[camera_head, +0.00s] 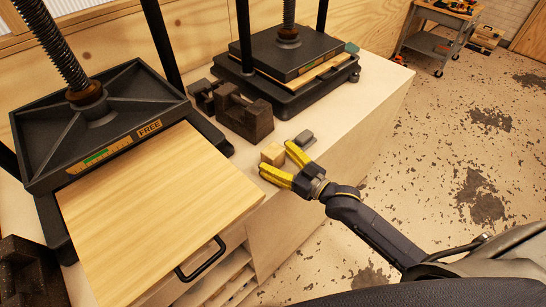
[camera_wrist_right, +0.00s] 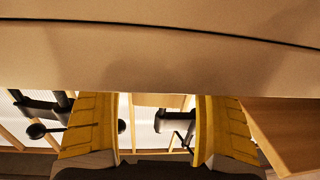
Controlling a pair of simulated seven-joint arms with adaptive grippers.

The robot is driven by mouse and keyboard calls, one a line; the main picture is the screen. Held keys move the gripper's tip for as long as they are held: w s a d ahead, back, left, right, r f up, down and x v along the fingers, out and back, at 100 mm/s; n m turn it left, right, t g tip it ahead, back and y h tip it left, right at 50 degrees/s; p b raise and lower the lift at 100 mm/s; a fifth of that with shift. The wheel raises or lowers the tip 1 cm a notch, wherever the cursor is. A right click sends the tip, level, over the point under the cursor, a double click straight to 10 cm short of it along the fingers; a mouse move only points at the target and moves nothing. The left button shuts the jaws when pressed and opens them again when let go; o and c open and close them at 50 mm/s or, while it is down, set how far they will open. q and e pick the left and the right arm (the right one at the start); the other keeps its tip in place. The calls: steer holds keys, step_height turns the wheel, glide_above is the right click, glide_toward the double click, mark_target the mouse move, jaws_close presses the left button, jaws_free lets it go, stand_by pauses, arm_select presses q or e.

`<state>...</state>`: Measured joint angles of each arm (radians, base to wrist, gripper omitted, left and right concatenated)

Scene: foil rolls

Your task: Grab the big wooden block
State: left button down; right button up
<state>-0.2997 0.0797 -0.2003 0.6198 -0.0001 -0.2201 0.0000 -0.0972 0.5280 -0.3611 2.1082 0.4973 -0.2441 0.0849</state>
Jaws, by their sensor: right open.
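A light wooden block (camera_head: 272,154) sits on the pale bench top, by the fingertips of my right gripper (camera_head: 277,158). The yellow fingers of this gripper are spread, with the block at the mouth of the gap; I cannot tell whether they touch it. In the right wrist view the two fingers of my right gripper (camera_wrist_right: 160,105) stand wide apart and nothing is clearly held between them. A wooden piece (camera_wrist_right: 285,130) shows at the right there; I cannot tell what it is. My left gripper is not in view.
A small grey block (camera_head: 304,138) lies just beyond the wooden one. Dark brown blocks (camera_head: 245,115) stand behind. A black press with a large wooden board (camera_head: 160,205) fills the left; another press (camera_head: 290,60) stands farther back. The bench's right edge is close.

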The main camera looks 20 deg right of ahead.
steer(key=shift+w+a, duration=0.35)
steer(key=shift+w, duration=0.25)
steer(key=shift+c, duration=0.4)
steer(key=c, duration=1.2)
